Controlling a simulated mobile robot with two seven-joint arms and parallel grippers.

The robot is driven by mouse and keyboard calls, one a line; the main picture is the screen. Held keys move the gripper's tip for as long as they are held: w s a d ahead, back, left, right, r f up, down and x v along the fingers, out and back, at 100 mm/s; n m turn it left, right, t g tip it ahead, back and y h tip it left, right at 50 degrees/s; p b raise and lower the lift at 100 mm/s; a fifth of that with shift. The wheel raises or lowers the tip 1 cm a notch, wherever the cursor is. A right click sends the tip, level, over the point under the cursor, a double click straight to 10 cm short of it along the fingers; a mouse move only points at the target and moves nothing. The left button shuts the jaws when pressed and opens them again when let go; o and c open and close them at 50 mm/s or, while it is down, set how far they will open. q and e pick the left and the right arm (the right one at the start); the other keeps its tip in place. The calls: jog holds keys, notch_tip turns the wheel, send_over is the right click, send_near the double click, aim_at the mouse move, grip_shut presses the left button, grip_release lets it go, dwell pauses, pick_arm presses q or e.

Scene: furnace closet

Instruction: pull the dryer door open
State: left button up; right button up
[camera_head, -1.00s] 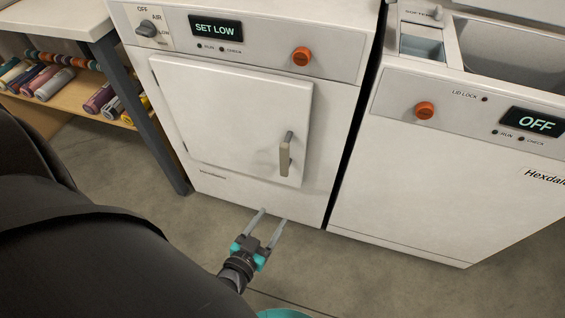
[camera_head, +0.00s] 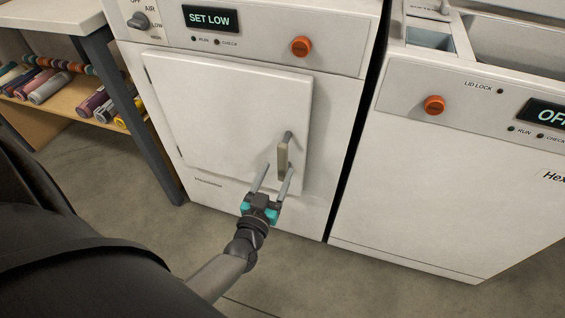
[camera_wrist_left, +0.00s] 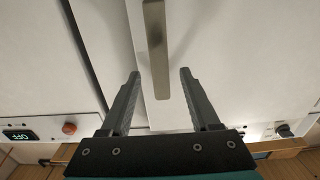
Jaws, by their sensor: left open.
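The dryer (camera_head: 330,110) is white, with a display reading SET LOW. Its door (camera_head: 215,115) is a flat white panel and looks shut. The door handle (camera_head: 283,158) is a grey-beige upright bar near the door's right edge. My left gripper (camera_head: 274,178) is open at the handle's lower end, with its fingers pointing at the door. In the left wrist view the handle (camera_wrist_left: 156,50) lies between the lines of the two fingers (camera_wrist_left: 158,75). I cannot tell whether a finger touches it. My right gripper is not in view.
A white washer (camera_head: 450,170) with an OFF display stands to the right, past a narrow dark gap. A shelf table (camera_head: 50,20) with several rolled or bottled items stands at the left. Grey floor (camera_head: 330,285) is clear in front.

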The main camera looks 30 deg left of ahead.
aim_at(281, 163)
pick_arm(q)
jog(key=shift+b+x, duration=0.8)
jog(key=shift+x, duration=1.8)
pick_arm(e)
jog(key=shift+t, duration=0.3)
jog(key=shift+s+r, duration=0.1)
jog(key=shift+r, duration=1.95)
pick_arm(q)
jog(key=shift+c, duration=0.2)
grip_shut()
